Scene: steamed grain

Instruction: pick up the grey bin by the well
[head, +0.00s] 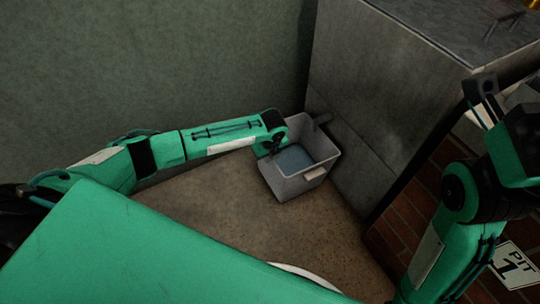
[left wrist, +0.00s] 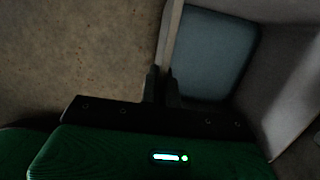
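The grey bin (head: 291,187) is an open box with a blue-grey inner bottom, on the brown floor beside a tall grey block. My left gripper (head: 275,151) reaches its left rim from the left. In the left wrist view, the two dark fingers (left wrist: 162,88) are close together with the bin's thin wall (left wrist: 170,40) between them, one finger inside the bin and one outside. The blue-grey bottom (left wrist: 212,55) shows to the right of the wall. My right arm is raised at the right edge; its gripper's fingers cannot be made out clearly.
The tall grey block (head: 375,100) stands close behind and right of the bin. A green-grey wall (head: 150,60) closes the back left. Brick paving (head: 405,215) and a "PIT 1" sign (head: 514,265) lie at right.

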